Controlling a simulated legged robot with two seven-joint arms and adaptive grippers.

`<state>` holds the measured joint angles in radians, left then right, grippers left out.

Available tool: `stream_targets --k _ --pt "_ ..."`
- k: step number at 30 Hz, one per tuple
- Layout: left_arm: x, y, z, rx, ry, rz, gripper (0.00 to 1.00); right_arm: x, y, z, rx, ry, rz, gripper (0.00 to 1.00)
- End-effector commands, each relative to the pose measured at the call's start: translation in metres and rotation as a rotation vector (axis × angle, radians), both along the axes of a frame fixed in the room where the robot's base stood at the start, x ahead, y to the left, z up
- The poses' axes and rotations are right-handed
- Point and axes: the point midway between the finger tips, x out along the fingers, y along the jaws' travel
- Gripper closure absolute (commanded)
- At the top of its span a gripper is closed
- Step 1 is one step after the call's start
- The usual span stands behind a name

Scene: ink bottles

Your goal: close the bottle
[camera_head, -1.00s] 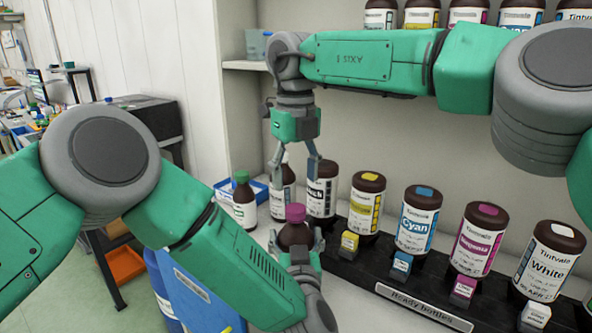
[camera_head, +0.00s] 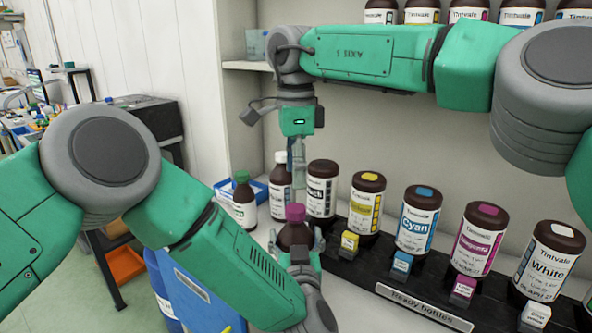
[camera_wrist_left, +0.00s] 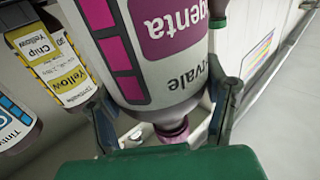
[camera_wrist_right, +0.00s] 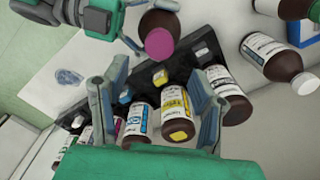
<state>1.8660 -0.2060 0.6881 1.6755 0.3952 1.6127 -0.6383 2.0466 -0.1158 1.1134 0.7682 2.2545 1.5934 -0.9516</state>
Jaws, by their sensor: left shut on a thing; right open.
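The brown bottle (camera_head: 293,236) carries a magenta cap (camera_head: 295,213) and stands upright in my left gripper (camera_head: 297,246). In the left wrist view the bottle, labelled Magenta (camera_wrist_left: 150,60), shows upside down between the fingers of the left gripper (camera_wrist_left: 165,115). The cap (camera_wrist_right: 159,44) also shows in the right wrist view, on top of the bottle; how tightly it sits I cannot tell. My right gripper (camera_head: 298,172) points down above the cap, apart from it. In the right wrist view the right gripper (camera_wrist_right: 158,75) is open and empty.
A black rack (camera_head: 385,278) marked Ready bottles holds several labelled bottles to the right, including a cyan one (camera_head: 418,222). A green-capped bottle (camera_head: 244,200) and a white-capped bottle (camera_head: 281,185) stand behind, near a blue tray (camera_head: 260,188).

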Motion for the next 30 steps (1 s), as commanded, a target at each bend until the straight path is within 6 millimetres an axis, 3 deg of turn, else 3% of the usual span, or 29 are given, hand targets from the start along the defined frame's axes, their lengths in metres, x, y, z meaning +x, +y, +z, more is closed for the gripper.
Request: stream_targets --k 7,21,30 --pt "0.000 0.001 -0.001 0.002 0.002 0.002 1.00 0.000 0.000 -0.012 -0.001 0.002 -0.002 0.47" --pt "0.000 0.001 -0.001 0.001 0.002 0.001 1.00 -0.001 -0.001 -0.075 -0.001 0.002 -0.003 0.47" --pt "0.000 0.001 -0.001 0.001 0.002 0.001 1.00 0.000 0.000 -0.080 0.001 0.000 -0.003 0.47"
